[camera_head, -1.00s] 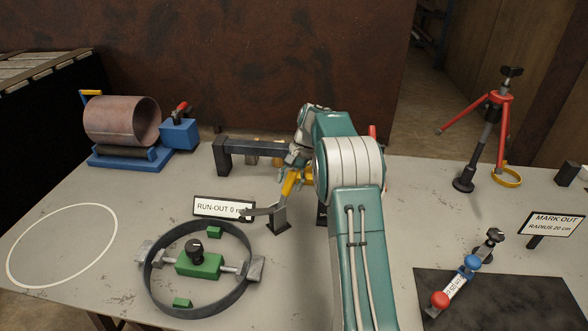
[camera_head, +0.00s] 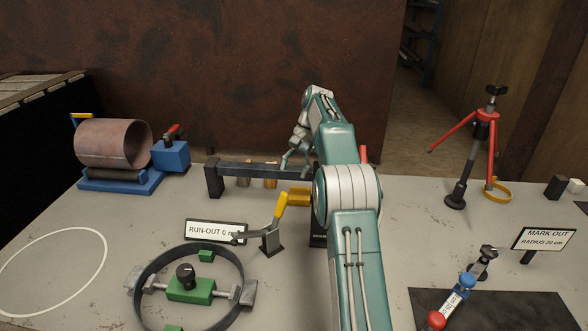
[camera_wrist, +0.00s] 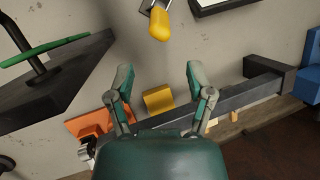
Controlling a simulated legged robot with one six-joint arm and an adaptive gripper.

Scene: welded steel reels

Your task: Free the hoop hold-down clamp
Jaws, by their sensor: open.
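The hold-down clamp has a yellow handle (camera_head: 281,205) that stands up and leans slightly right. Its grey arm (camera_head: 252,237) points left toward the upper right rim of the dark steel hoop (camera_head: 146,283). I cannot tell whether the arm touches the rim. My gripper (camera_head: 296,170) is open and empty, behind and above the clamp, near the dark bar. In the wrist view, the rounded end of the yellow handle (camera_wrist: 159,26) lies beyond my open fingertips (camera_wrist: 159,72), apart from them and roughly centred between them.
The dark bar (camera_head: 235,170) runs behind the clamp. A green fixture (camera_head: 190,289) sits inside the hoop. The RUN-OUT sign (camera_head: 205,230) stands left of the clamp.

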